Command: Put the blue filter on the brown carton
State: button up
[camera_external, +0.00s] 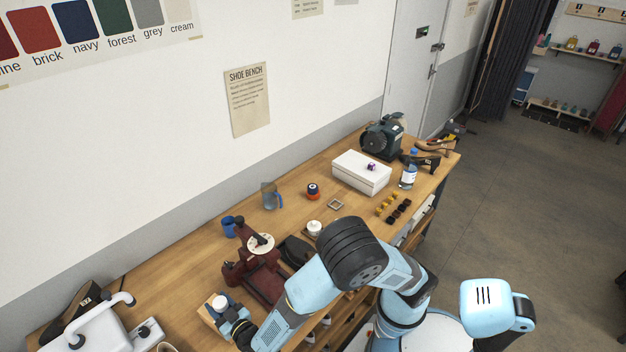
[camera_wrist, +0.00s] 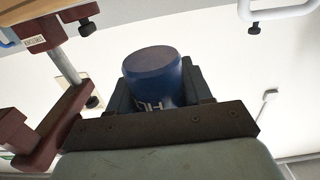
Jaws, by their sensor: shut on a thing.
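In the wrist view my gripper (camera_wrist: 160,98) is shut on a blue cylinder, the blue filter (camera_wrist: 155,66). Its flat round end faces away from the palm, and pale lettering shows on its side. In the external view my gripper (camera_external: 227,313) is low at the left, over the near part of the bench. A small tan-brown box-like thing (camera_external: 207,317) shows beside it, partly covered by the gripper; it may be the brown carton, but I cannot tell for sure. The filter is not clear in the external view.
A dark red machine (camera_external: 263,276) stands close to the right of my gripper on the wooden bench (camera_external: 170,278). A white machine (camera_external: 100,332) stands to the left. Bare bench lies behind the gripper.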

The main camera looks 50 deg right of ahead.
aim_at(222, 307)
jog(key=shift+w+a+f, duration=0.15)
jog(key=shift+w+f, duration=0.1)
jog(key=shift+f, duration=1.6)
jog(key=shift+f, duration=0.1)
jog(key=o, duration=1.2)
jog(key=s, duration=1.2)
